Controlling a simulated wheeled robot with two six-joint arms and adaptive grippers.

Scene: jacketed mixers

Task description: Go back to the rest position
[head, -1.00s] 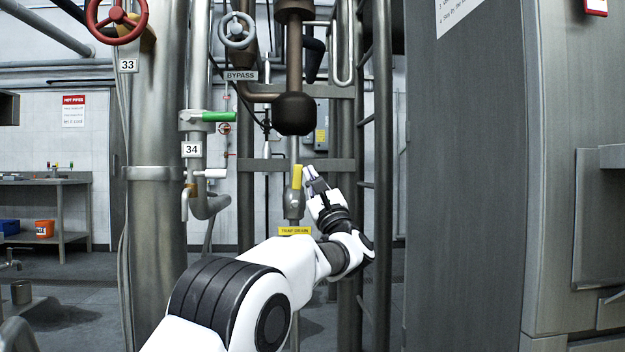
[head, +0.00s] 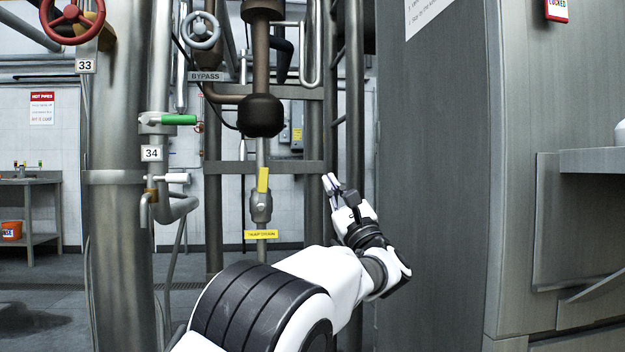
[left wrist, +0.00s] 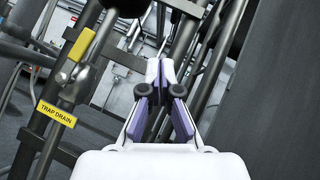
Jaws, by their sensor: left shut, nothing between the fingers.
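My left gripper (head: 331,184) is shut and empty in the head view. It is raised in front of the pipe frame, to the right of the trap drain valve and apart from it. In the left wrist view its fingers (left wrist: 160,72) meet with nothing between them. The trap drain valve has a yellow handle (head: 263,180), which stands upright along its pipe, and a yellow label (head: 261,234) below. The handle also shows in the left wrist view (left wrist: 81,44). My right gripper is not in view.
A tall grey steel cabinet (head: 430,180) stands close on the right of my left arm. A thick vertical pipe (head: 117,220) with a red handwheel (head: 72,20) and a green-handled valve (head: 178,120) stand on the left. A bench (head: 40,185) is far left.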

